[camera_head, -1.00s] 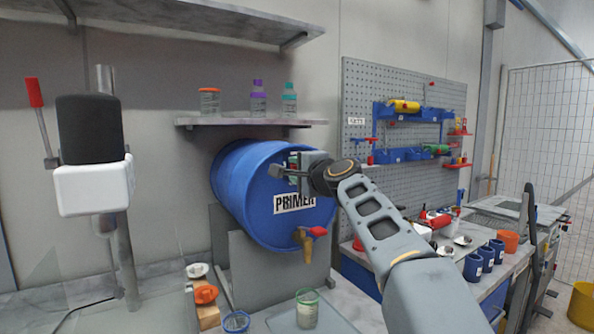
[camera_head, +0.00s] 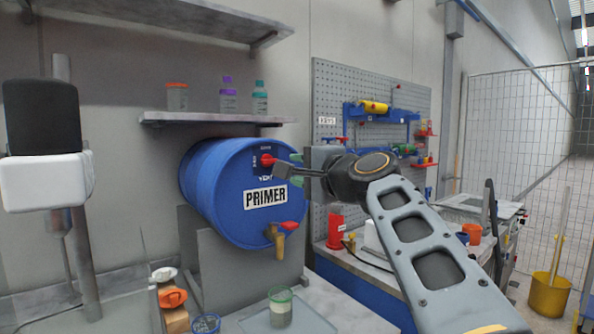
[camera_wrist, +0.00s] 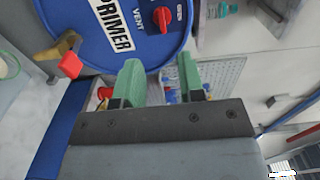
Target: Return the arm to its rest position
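My gripper (camera_head: 297,170) is in front of the right edge of the blue PRIMER drum (camera_head: 215,195), with my arm coming in from the lower right. In the wrist view my gripper (camera_wrist: 160,85) shows two green fingers standing apart with nothing between them. The drum (camera_wrist: 85,15) fills the upper left of that view. Its red vent knob (camera_head: 267,160) shows just left of my gripper and also in the wrist view (camera_wrist: 162,18), apart from the fingers. The brass tap (camera_head: 279,240) with a red handle is low on the drum face.
A shelf (camera_head: 215,119) with several bottles is above the drum. A glass jar (camera_head: 280,308) stands below the tap. A pegboard (camera_head: 335,90) and a workbench are at the right, with a wire fence (camera_head: 515,140) and a yellow bucket (camera_head: 549,293) beyond.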

